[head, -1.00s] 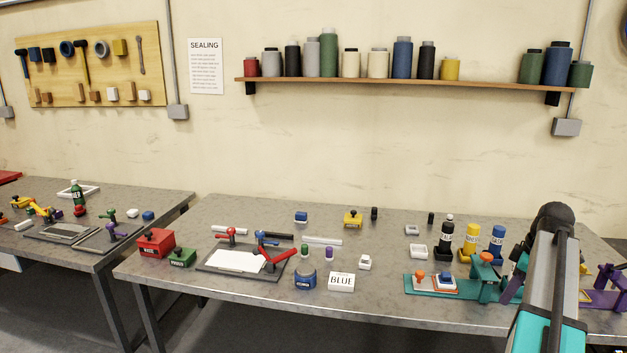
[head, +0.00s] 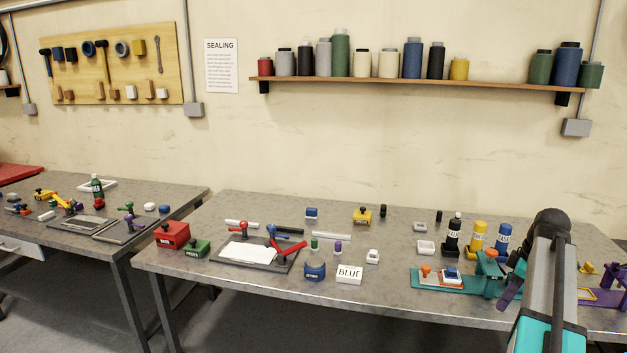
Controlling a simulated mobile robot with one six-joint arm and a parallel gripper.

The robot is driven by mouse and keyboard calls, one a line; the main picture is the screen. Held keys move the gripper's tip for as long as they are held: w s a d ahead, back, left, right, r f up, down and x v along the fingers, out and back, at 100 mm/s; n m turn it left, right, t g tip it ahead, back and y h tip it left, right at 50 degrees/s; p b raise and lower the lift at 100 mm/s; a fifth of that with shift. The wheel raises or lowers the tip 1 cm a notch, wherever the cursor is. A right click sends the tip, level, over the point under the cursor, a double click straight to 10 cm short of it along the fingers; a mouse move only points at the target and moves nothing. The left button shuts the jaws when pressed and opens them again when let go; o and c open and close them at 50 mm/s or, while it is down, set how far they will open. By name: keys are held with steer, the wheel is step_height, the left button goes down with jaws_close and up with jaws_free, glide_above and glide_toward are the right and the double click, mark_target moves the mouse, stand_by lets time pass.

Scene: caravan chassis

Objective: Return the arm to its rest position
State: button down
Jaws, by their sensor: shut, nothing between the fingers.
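My arm (head: 548,285) stands at the right of the head view, with a dark rounded joint at its top and a grey and teal link below it. It is in front of the right part of the workbench. My gripper does not show; no fingers can be made out around the arm. Nothing is seen held. The arm covers part of the bench and part of the purple fixture (head: 604,297) behind it.
Another bench (head: 130,246) stands at left. A shelf of spools (head: 420,82) hangs on the wall.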

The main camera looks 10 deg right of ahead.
steer(key=w+a+f+n+g+y, duration=0.2)
steer(key=a+f+n+g, duration=0.15)
steer(key=a+f, duration=2.1)
steer(key=s+a+f+g+b, duration=0.1)
steer(key=s+a+f+g, duration=0.1)
steer(key=s+a+f, duration=0.35)
steer(key=s+a+f+g, duration=0.1)
steer(key=s+a+f, duration=0.2)
steer(key=a+f, duration=0.45)
steer(key=s+a+f+m+h, duration=0.1)
steer(key=s+a+f+m, duration=0.1)
steer(key=s+f+m, duration=0.3)
steer(key=s+a+f+m+h+b, duration=0.1)
steer(key=s+a+f+m+h, duration=0.1)
steer(key=s+f+m, duration=0.4)
steer(key=s+f, duration=0.2)
steer(key=s, duration=0.3)
steer(key=s+a+f, duration=0.1)
steer(key=s+f, duration=0.2)
steer(key=s, duration=0.2)
steer(key=shift+a+f+g+h, duration=0.25)
steer(key=shift+a+g+h, duration=0.05)
steer(key=shift+g, duration=0.05)
steer(key=shift+m, duration=0.25)
